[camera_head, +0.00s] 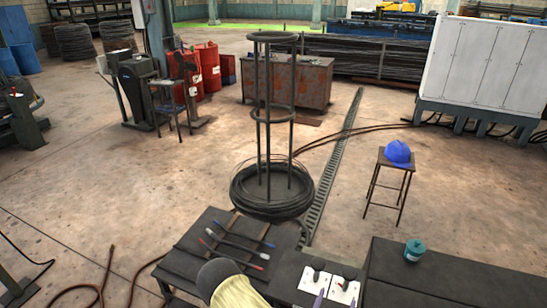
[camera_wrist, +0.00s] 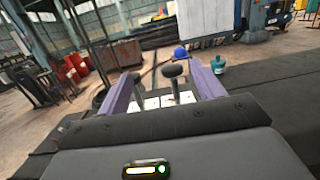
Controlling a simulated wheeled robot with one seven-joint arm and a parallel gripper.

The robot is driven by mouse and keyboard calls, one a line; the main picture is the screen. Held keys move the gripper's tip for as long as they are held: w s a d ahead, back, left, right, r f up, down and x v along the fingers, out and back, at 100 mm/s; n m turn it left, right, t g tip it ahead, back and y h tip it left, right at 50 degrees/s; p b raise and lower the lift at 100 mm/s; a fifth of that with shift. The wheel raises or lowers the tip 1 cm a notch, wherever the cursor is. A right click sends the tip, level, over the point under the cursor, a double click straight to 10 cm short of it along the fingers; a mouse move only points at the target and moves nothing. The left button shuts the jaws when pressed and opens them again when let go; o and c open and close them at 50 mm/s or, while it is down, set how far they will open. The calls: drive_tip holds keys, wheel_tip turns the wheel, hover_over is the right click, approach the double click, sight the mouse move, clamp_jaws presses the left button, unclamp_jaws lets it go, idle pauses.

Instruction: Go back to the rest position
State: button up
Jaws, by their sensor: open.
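My gripper (camera_wrist: 159,72) is open, with its two purple fingers spread wide apart in the wrist view. Nothing shows held between them. Past the fingers are two white plates with dark round-topped knobs (camera_wrist: 173,71). In the head view the purple fingers show at the bottom edge, close to the white plates (camera_head: 308,281) on the dark bench. Whether the fingers touch anything there I cannot tell. The dark wire coil (camera_head: 271,204) lies around the foot of an upright frame (camera_head: 268,114) beyond the bench.
A dark table (camera_head: 205,232) holds several coloured-handled tools. A teal container (camera_head: 414,251) stands on the bench (camera_head: 455,283) at right. A blue helmet (camera_head: 398,152) rests on a stool. Red drums (camera_head: 208,66) and a white cabinet (camera_head: 484,70) stand farther back. Open floor lies between.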

drive_tip(key=s+d+r+m+g+h+b, duration=0.1)
drive_tip(key=s+d+r+m+g+h, duration=0.3)
drive_tip(key=m+g, duration=0.45)
drive_tip(key=s+d+r+m+g+h+b, duration=0.1)
drive_tip(key=s+d+r+m+g+h, duration=0.1)
drive_tip(key=s+d+m+g+h, duration=0.5)
drive_tip(key=s+a+f+m+g+y+b, duration=0.1)
drive_tip(key=s+a+m+g+y, duration=0.15)
drive_tip(key=m+g+y, duration=0.45)
drive_tip(key=a+f+m+y+b, duration=0.2)
drive_tip(key=a+m+y, duration=0.3)
drive_tip(key=a+y, duration=0.25)
drive_tip(key=w+a+r+m+t+y+b, duration=0.1)
drive_tip(key=w+a+r+m+t+y, duration=0.1)
drive_tip(key=w+t, duration=0.5)
wheel_tip(320, 180, up, 4)
drive_tip(key=w+m+y, duration=0.1)
drive_tip(key=y, duration=0.1)
drive_tip(key=shift+w+a+f+y, duration=0.2)
drive_tip(key=shift+w+a+y, duration=0.05)
drive_tip(key=shift+w+y, duration=0.1)
